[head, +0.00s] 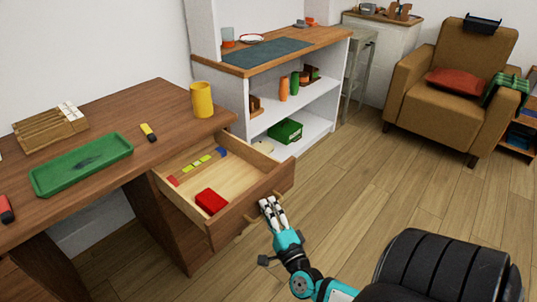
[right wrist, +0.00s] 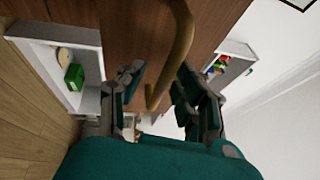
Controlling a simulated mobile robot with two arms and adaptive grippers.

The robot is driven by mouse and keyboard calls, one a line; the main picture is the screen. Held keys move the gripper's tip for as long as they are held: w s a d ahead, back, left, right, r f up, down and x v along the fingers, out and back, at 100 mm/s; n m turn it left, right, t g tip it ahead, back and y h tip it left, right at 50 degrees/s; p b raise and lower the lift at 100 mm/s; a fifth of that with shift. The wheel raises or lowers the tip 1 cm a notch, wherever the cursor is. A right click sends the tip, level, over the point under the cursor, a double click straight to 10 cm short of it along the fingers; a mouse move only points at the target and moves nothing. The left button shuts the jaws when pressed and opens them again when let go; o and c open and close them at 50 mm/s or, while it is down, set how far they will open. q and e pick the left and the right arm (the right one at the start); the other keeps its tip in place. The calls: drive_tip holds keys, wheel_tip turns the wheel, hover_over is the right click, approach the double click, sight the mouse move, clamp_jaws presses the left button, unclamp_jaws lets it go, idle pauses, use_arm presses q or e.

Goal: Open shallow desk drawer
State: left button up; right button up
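The shallow desk drawer (head: 233,219) stands pulled out from the wooden desk (head: 165,98), so its inside shows. A red box (head: 211,201) and a row of small coloured pieces lie in it. My right gripper (head: 271,203) is in front of the drawer front at its brass handle. In the right wrist view the curved handle (right wrist: 181,45) passes between the open fingers (right wrist: 160,82); the fingers appear apart from it. The handle is partly hidden by the gripper in the head view. My left gripper is not in view.
A green tray (head: 82,163), a yellow cup (head: 202,99) and a wooden organiser (head: 50,130) stand on the desk. A white shelf unit (head: 318,107) stands behind the drawer. The wooden floor (head: 345,205) right of the drawer is clear up to the brown armchair (head: 437,110).

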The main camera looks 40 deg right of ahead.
drive_tip(key=v, duration=1.2)
idle(0.4)
